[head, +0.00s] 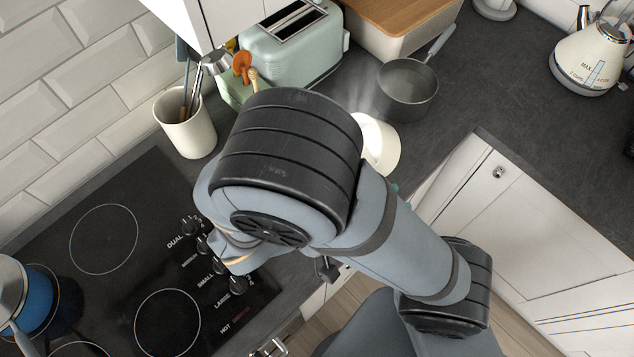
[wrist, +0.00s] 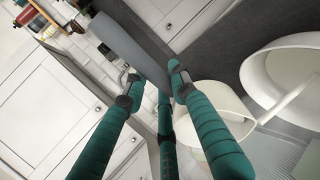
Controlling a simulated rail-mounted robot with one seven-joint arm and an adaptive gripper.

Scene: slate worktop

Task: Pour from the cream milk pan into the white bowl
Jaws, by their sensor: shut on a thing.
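My gripper, with teal fingers (wrist: 157,82), fills the middle of the wrist view. It is shut on the cream milk pan (wrist: 222,99), whose near side is at the right finger; the exact contact is hard to see. The pan's pale handle (wrist: 290,98) runs off to the right. The white bowl (wrist: 262,82) is behind the pan at the right edge, partly covered by the handle. In the head view one cream-white vessel (head: 384,143) shows beside my arm; I cannot tell whether it is pan or bowl. My arm hides most of the gripper there.
A dark grey saucepan (head: 407,88) stands just behind the vessel. A black hob (head: 110,270) with a blue pot (head: 28,300) is left.

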